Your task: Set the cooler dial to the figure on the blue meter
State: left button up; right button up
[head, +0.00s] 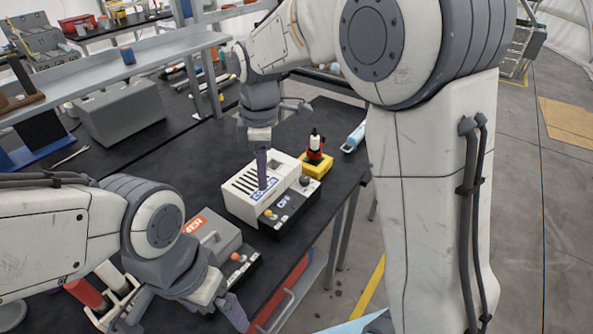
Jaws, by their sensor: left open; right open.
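The cooler (243,207) is a white box with dark slots on top and a blue-lettered label, partly covered. Its black front panel (296,210) carries a small orange knob, a small blue-and-white display and a dark round knob (305,180); their readings are too small to tell. My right gripper (262,172) is open and points down at the label side of the cooler; touching or apart, I cannot tell. My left gripper (230,308) is open and empty at the bench's front edge. A light blue item (354,138) lies behind the cooler; whether it is the blue meter is unclear.
A grey case (122,114) is further back. Black bench top is bare between.

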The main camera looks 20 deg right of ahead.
jog(key=w+d+f+n+b, duration=0.1)
jog(key=w+d+f+n, duration=0.25)
jog(key=w+d, duration=0.5)
jog(key=n, duration=0.2)
send_over(305, 178)
notch_tip(305, 178, down, 3)
notch_tip(305, 178, down, 10)
jog(key=shift+r+p, duration=0.2)
jog(key=shift+p, duration=0.25)
pick_arm(q)
jog(key=shift+f, duration=0.4)
pick_arm(e)
grip_shut()
